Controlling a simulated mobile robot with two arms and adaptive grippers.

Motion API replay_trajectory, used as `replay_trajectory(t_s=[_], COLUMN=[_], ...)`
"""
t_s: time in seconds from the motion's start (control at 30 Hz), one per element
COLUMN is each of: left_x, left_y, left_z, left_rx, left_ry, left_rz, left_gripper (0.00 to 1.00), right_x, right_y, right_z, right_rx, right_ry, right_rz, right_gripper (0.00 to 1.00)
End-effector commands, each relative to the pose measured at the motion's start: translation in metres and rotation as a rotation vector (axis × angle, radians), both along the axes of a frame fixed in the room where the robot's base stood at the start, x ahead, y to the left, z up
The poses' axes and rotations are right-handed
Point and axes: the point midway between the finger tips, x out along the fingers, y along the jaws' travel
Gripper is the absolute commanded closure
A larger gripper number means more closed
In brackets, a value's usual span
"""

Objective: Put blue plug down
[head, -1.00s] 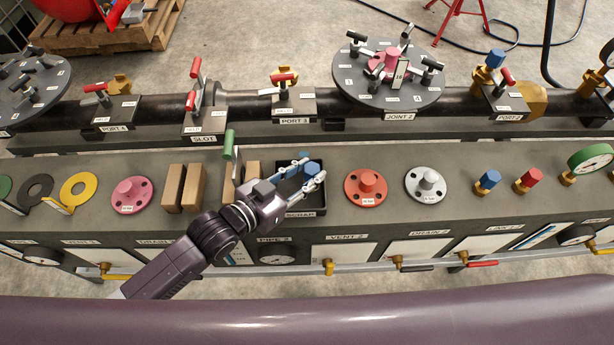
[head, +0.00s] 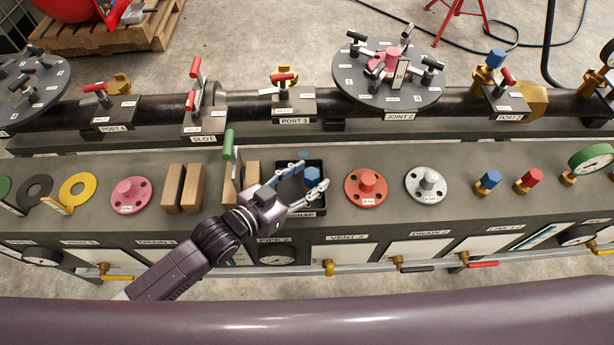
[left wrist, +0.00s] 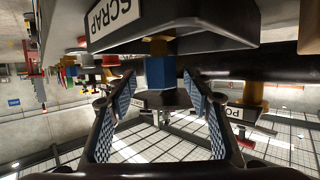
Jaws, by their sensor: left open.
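The blue plug (head: 314,177) stands in the black tray labelled SCRAP (head: 322,206). My left gripper (head: 310,177) is open at the tray, its two fingers apart and the plug near their tips. In the left wrist view, which looks upside down, the plug (left wrist: 160,72) shows ahead of the open fingers (left wrist: 162,105), its brass end toward the SCRAP tray (left wrist: 160,33). A gap shows between plug and finger pads there. The plug's lower part is partly hidden in the head view. My right gripper is not in view.
Left of the tray stand tan blocks (head: 194,188) and a green-handled piece (head: 229,145). Right of it are an orange flange (head: 367,187), a grey flange (head: 427,184), and another blue plug (head: 488,181) beside a red one (head: 529,180). A black pipe runs behind.

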Motion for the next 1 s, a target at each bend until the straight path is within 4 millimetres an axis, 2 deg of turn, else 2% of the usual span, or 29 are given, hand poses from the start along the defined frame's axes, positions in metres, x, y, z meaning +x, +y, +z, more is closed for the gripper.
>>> replay_trajectory(t_s=[0.17, 0.4, 0.6, 0.8, 1.0], left_x=[-0.010, -0.046, -0.069, -0.080, -0.081], left_y=[0.011, 0.046, 0.069, 0.080, 0.081], left_z=[0.006, 0.021, 0.031, 0.037, 0.039], left_rx=[0.002, 0.003, 0.001, 0.001, -0.001], left_ry=[0.001, 0.002, 0.003, 0.001, -0.001], left_rz=[0.001, -0.001, 0.000, 0.000, 0.000], left_gripper=[0.54, 0.54, 0.54, 0.54, 0.54], right_x=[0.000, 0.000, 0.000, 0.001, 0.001], right_y=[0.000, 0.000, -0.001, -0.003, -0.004], right_z=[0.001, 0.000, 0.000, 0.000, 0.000], right_rx=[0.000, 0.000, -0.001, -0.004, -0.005], right_ry=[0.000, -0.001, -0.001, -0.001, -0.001], right_rz=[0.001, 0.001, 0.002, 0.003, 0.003], right_gripper=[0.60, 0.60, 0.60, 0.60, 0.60])
